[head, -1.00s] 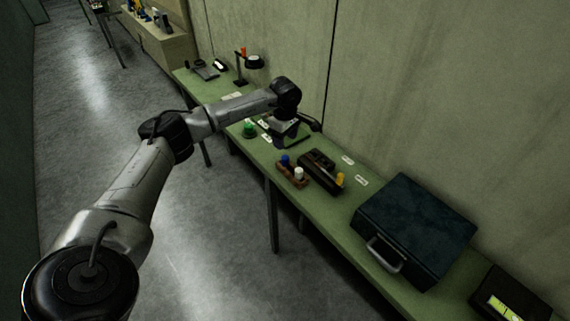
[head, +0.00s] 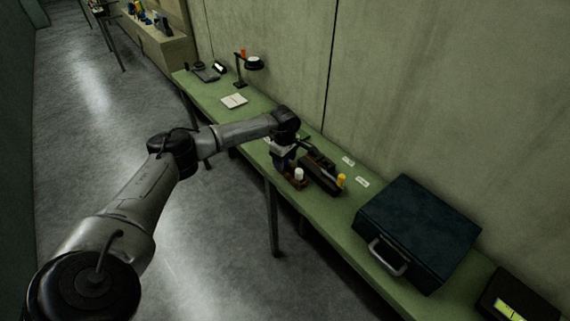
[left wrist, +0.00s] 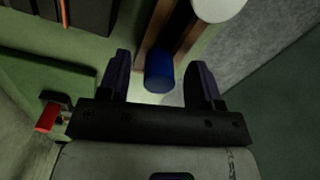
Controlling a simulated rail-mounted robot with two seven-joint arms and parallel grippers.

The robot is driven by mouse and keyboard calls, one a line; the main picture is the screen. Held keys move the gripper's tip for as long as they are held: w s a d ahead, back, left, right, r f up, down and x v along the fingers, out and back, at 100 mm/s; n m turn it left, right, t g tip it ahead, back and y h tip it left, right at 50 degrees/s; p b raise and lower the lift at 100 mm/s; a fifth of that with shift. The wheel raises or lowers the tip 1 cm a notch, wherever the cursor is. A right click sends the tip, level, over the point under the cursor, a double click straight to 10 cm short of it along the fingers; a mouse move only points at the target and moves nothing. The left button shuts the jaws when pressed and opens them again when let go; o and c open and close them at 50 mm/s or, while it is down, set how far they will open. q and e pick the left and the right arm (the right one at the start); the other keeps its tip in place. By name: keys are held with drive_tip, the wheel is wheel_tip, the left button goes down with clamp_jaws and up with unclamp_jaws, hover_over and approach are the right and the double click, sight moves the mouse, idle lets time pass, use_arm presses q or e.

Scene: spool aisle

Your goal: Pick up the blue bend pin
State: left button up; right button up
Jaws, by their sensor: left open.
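The blue bend pin (left wrist: 160,78) shows in the left wrist view as a short, round-ended blue cylinder at the near end of a brown wooden rack (left wrist: 186,42). My left gripper (left wrist: 161,70) is open, with one finger on each side of the pin in that view. I see a gap on both sides; I cannot tell the depth between them. In the head view, my left gripper (head: 283,157) is over the left part of the rack (head: 300,185) and hides the blue pin. My right gripper is not in view.
A white pin (head: 299,174) stands in the same rack, close to my gripper. Behind it is a dark brown box (head: 321,174) with a yellow piece (head: 341,181) at its end. A large dark case (head: 418,232) stands to the right on the green bench (head: 345,228).

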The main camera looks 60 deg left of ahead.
use_arm(q)
drive_tip(key=shift+c, duration=0.2)
drive_tip(key=shift+c, duration=0.8)
drive_tip(key=c, duration=0.8)
drive_tip(key=shift+r, duration=0.1)
